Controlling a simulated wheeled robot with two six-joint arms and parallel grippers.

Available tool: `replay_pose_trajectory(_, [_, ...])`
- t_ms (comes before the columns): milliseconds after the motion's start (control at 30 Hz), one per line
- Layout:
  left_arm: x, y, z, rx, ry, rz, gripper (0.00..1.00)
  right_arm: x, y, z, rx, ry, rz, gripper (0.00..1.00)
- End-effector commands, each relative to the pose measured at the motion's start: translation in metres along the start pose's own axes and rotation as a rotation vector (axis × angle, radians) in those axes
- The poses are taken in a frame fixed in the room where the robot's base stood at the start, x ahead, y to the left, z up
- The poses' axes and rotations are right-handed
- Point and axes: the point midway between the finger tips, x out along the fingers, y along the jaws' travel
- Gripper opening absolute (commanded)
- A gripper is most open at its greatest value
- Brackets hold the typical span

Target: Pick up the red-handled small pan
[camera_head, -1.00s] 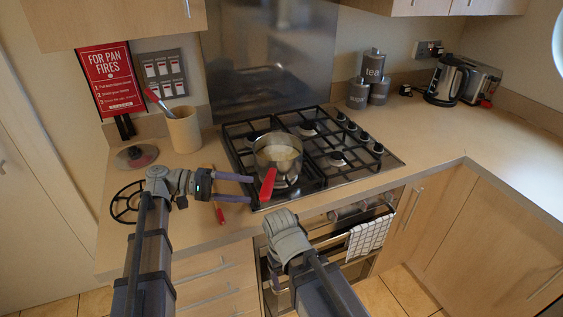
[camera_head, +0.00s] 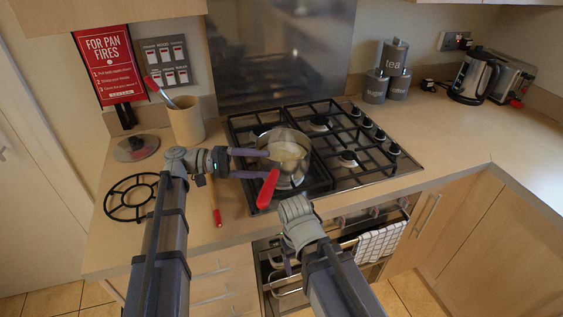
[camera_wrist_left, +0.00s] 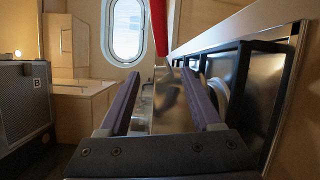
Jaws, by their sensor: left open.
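The small pan (camera_head: 292,152) is a steel pot on the front-left part of the hob. Its red handle (camera_head: 267,188) points toward me, over the front edge of the hob. My left gripper (camera_head: 270,164) comes in from the left, open and empty, its fingertips at the near-left side of the pan just beyond the handle. In the left wrist view, the red handle (camera_wrist_left: 159,30) shows at the top, above the gap between the spread fingers (camera_wrist_left: 160,85). My right gripper (camera_head: 298,212) is low in front of the counter edge; its jaws are not clear.
A utensil pot (camera_head: 187,122), a glass lid (camera_head: 136,148), a black trivet (camera_head: 131,197) and a red-handled utensil (camera_head: 215,207) are on the counter at left. Canisters (camera_head: 387,82) and a kettle (camera_head: 475,76) stand back right. The right counter is mostly clear.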

Motion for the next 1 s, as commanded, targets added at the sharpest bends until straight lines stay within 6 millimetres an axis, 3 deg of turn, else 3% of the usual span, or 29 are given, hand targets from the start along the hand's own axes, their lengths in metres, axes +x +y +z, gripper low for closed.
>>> replay_pose_trajectory(167, [0.012, -0.003, 0.001, 0.0, -0.002, -0.001, 0.65, 0.003, 0.0, 0.0, 0.0, 0.0, 0.0, 0.76])
replay_pose_trajectory(433, [0.049, -0.004, 0.001, 0.0, -0.002, -0.001, 0.65, 0.005, -0.001, 0.0, 0.0, 0.0, 0.0, 0.76])
replay_pose_trajectory(667, [0.051, -0.004, 0.0, 0.0, 0.0, 0.0, 0.65, 0.005, -0.001, 0.0, 0.0, 0.0, 0.0, 0.76])
replay_pose_trajectory(1000, [0.051, -0.004, 0.0, 0.0, 0.0, 0.0, 0.28, 0.005, -0.001, 0.0, 0.0, 0.0, 0.0, 0.76])
